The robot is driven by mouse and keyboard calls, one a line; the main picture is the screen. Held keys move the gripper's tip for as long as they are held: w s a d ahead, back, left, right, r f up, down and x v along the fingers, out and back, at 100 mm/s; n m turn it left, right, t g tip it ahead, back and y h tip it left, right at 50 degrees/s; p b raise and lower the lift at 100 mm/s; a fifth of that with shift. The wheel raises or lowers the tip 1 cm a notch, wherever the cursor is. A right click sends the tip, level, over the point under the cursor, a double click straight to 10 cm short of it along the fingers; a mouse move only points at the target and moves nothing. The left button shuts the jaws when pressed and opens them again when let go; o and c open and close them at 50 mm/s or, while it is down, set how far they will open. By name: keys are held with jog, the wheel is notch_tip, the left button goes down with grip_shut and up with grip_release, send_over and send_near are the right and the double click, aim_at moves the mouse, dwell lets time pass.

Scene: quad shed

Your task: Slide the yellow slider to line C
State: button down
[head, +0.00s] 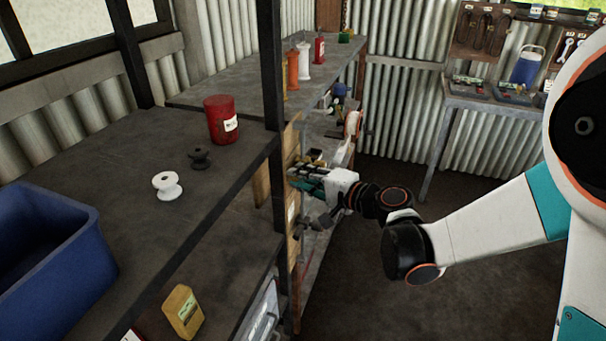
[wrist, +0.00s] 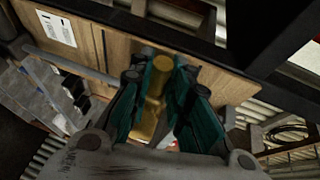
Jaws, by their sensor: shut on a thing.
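The yellow slider (wrist: 151,112) shows in the wrist view between the teal fingers of my gripper (wrist: 163,80), which is shut on it. Its round yellow end sits near the fingertips, in front of a wooden board (wrist: 92,38). A grey rail (wrist: 72,64) runs across the board toward the fingers. In the head view my gripper (head: 308,184) is at the board (head: 291,165) beside the dark post, and the slider is hidden. No line letters can be read, and line C cannot be made out.
A dark shelf (head: 110,150) at left holds a blue bin (head: 45,250), a white spool (head: 167,185), a dark spool (head: 200,158) and a red can (head: 222,120). A dark post (head: 272,80) stands close to my gripper. The floor (head: 400,300) at right is open.

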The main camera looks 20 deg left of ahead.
notch_tip(320, 180, down, 8)
jog(key=b, duration=0.5)
jog(key=shift+f, duration=0.1)
jog(key=c, duration=1.5)
grip_release()
jog(key=v, duration=1.2)
jog(key=shift+s, duration=0.1)
jog(key=shift+d, duration=0.1)
